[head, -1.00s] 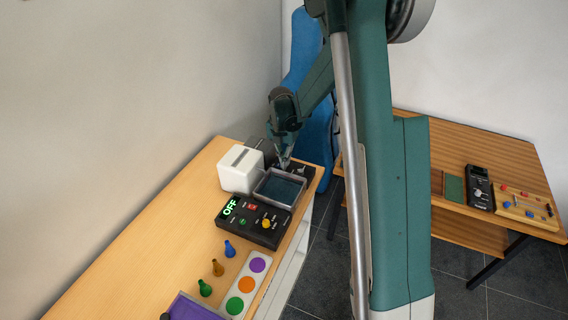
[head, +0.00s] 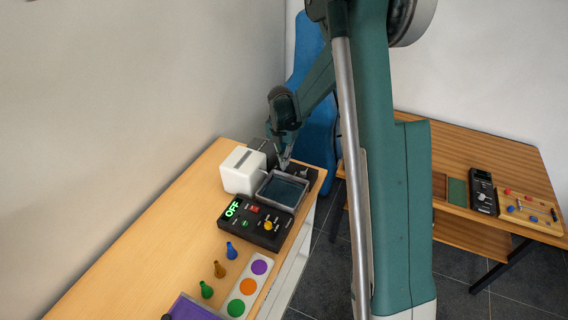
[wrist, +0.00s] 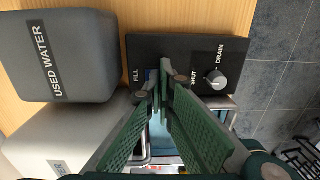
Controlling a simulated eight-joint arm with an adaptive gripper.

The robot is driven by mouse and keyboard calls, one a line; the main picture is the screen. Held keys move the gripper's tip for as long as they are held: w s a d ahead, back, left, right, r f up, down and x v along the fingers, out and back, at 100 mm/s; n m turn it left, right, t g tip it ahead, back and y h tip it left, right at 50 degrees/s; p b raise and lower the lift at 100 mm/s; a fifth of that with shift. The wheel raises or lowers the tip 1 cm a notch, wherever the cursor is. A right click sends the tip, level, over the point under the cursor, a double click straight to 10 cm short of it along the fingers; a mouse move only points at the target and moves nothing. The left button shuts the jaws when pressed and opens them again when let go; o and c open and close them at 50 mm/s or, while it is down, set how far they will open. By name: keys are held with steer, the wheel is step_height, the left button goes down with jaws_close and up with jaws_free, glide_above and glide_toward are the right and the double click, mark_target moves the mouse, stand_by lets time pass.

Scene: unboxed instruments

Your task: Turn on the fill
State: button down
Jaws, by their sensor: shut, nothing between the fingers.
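In the wrist view, a black control panel (wrist: 140,50) carries a FILL label on the left and SHUT and DRAIN labels around a grey knob (wrist: 216,80) on the right. My gripper (wrist: 161,78) is shut and empty, with its fingertips over the panel just right of the FILL label. The fingers hide most of the fill control; a small blue patch shows beside them. Whether they touch it I cannot tell. In the head view, my gripper (head: 283,168) is at the panel (head: 304,171), behind the square basin (head: 283,189).
A grey USED WATER container (wrist: 75,55) stands left of the panel. A white box (head: 243,170) is beside the basin. A black device (head: 252,222) reading OFF stands in front, with several coloured pegs nearby. A second table (head: 470,150) is at the right.

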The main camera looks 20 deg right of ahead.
mark_target(287, 170)
step_height(287, 170, up, 14)
steer(key=s+d, duration=0.1)
steer(key=shift+p, duration=0.4)
stand_by(0.4)
steer(key=shift+s+d, duration=0.1)
stand_by(0.4)
